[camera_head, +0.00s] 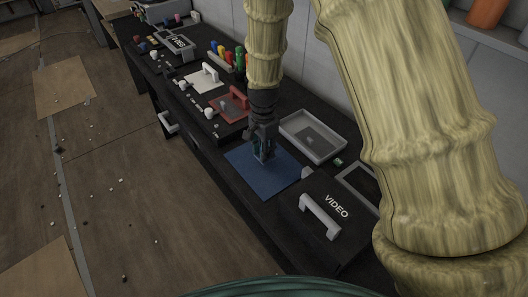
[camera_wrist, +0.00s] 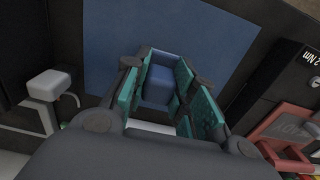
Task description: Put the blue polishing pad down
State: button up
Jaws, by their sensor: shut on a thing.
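The blue polishing pad, seen as a small blue block (camera_wrist: 158,86), sits between the fingers of my gripper (camera_wrist: 160,92) in the wrist view. The teal-lined fingers are shut on it from both sides. In the head view my gripper (camera_head: 264,152) points down over a flat blue square (camera_head: 258,183) on the black bench, and the fingers hide most of the pad. The blue square also fills the upper middle of the wrist view (camera_wrist: 105,45). The pad is low over this square; I cannot tell whether it touches it.
A grey tray (camera_head: 314,137) stands right of my gripper. A black VIDEO panel with a grey handle (camera_head: 320,216) is nearer. A red handled piece (camera_head: 238,97) and a white one (camera_head: 207,73) lie farther along the bench (camera_head: 225,172). A wall runs behind.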

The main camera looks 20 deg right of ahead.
jog(key=shift+w+d, duration=0.2)
jog(key=shift+w, duration=0.15)
jog(key=shift+f+p, duration=0.65)
jog(key=shift+f, duration=1.1)
jog(key=shift+f, duration=0.15)
jog(key=o, duration=1)
jog(key=shift+r+b, duration=1.4)
jog(key=shift+r, duration=4.75)
jog(key=shift+r, duration=0.1)
